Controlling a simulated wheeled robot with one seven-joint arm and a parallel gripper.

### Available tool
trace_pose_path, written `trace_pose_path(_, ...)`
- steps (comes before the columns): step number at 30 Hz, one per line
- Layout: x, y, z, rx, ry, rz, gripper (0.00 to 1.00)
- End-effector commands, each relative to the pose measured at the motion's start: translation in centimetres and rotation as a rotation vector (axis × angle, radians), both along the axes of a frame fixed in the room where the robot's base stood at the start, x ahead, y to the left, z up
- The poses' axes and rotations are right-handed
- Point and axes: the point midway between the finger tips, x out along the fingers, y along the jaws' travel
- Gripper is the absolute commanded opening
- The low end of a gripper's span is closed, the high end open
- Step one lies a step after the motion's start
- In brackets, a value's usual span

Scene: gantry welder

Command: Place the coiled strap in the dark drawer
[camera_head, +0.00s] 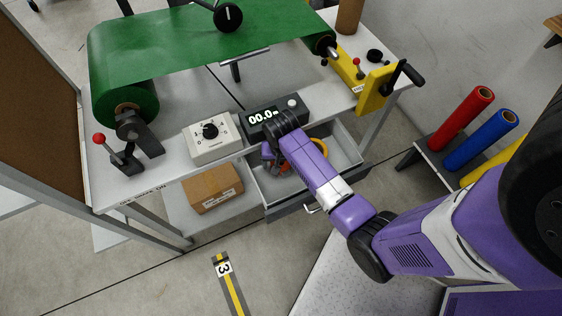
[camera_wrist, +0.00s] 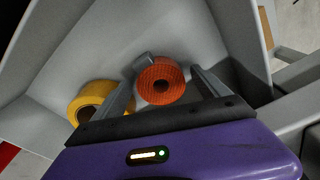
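The coiled strap appears to be the orange ribbed roll (camera_wrist: 160,82), seen end-on with a dark centre hole. It is inside the open drawer (camera_head: 345,150), which has a light grey inside and a dark front. My gripper (camera_wrist: 170,64) is in the drawer, its two fingers spread on either side of the orange roll. A gap shows between the roll and the right finger; the left fingertip overlaps the roll's edge, and I cannot tell whether it touches. In the head view only a little of the orange roll (camera_head: 284,169) shows past my gripper (camera_head: 270,158).
A yellow roll (camera_wrist: 92,100) lies in the drawer beside the left finger; it also shows in the head view (camera_head: 321,147). The drawer walls are close around my gripper. Above are the bench with a display box (camera_head: 265,121) and a dial box (camera_head: 212,138). A cardboard box (camera_head: 212,187) sits below.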

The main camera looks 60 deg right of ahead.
Motion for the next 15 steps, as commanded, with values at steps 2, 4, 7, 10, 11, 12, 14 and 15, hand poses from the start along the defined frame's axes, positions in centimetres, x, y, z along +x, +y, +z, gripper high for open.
trace_pose_path(2,0.0,0.0,0.0,0.0,0.0,0.0,0.85)
trace_pose_path(4,0.0,0.0,0.1,0.0,0.0,0.0,0.85)
trace_pose_path(7,0.0,0.0,0.7,-0.002,-0.002,0.0,0.85)
trace_pose_path(10,0.0,0.1,2.1,-0.002,-0.004,0.0,0.85)
trace_pose_path(11,0.0,0.2,2.6,-0.001,-0.003,0.0,0.85)
trace_pose_path(12,-0.1,0.3,3.4,-0.002,-0.004,0.001,0.85)
trace_pose_path(14,-0.1,0.4,4.7,-0.002,-0.005,0.001,0.85)
trace_pose_path(15,-0.2,0.5,5.5,-0.002,-0.005,0.0,0.85)
